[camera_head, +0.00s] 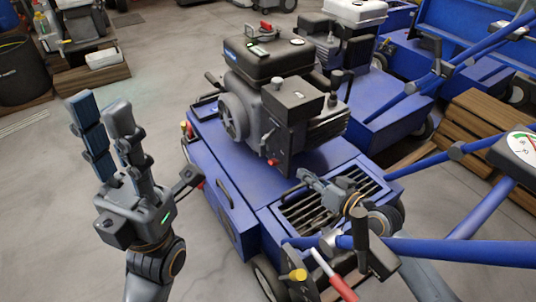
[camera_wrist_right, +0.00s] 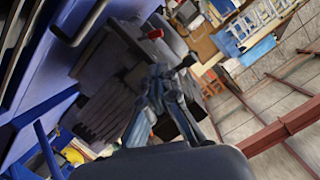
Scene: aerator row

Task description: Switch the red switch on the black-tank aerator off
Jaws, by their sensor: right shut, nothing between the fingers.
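The black-tank aerator (camera_head: 268,62) stands in the middle of the head view, a blue machine with a black engine. A small red part, which looks like its red switch (camera_head: 273,161), shows low on the engine's front; a red piece (camera_wrist_right: 155,34) also shows in the right wrist view, just beyond the fingers. My right gripper (camera_head: 303,178) is shut and empty, above the slatted grille and a little below and right of the switch. In the wrist view its fingertips (camera_wrist_right: 158,75) appear apart from the red piece. My left gripper (camera_head: 100,98) is open and empty, pointing up, left of the aerator.
A white-tank aerator (camera_head: 355,12) stands behind, with more blue machines at the right. Blue handlebars (camera_head: 450,250) and a red-grip lever (camera_head: 333,275) cross near my right arm. Wooden pallets (camera_head: 485,125) lie at right.

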